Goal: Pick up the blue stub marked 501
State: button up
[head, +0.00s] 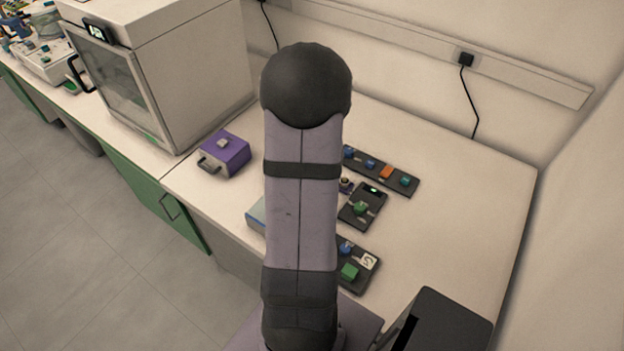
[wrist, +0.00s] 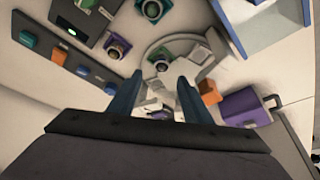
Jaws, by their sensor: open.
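In the head view a black rack (head: 414,189) holds small coloured blocks in a row: a blue block (head: 348,152), another blue block (head: 370,163), an orange one (head: 386,172) and a teal one (head: 405,181). The wrist view shows this row at the left, with two blue blocks (wrist: 82,72) (wrist: 111,88) nearest my gripper. Another blue block (head: 346,248) is in the front black tray. No marking 501 is legible. My gripper (wrist: 158,82) is open and empty, its fingers apart, right of the rack in the wrist view. My arm hides it in the head view.
A black device with a lit display (head: 373,188) and a green block stands between rack and front tray. A purple box (head: 224,155) sits at the left by a large white cabinet (head: 170,60). Round holders (wrist: 118,46) stand near my gripper.

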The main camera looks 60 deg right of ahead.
jog(key=shift+a+x, duration=0.15)
jog(key=shift+x, duration=0.9)
jog(key=shift+a+x, duration=0.2)
jog(key=shift+x, duration=0.8)
jog(key=shift+d+f, duration=0.2)
jog(key=shift+f, duration=0.45)
jog(key=c, duration=1.1)
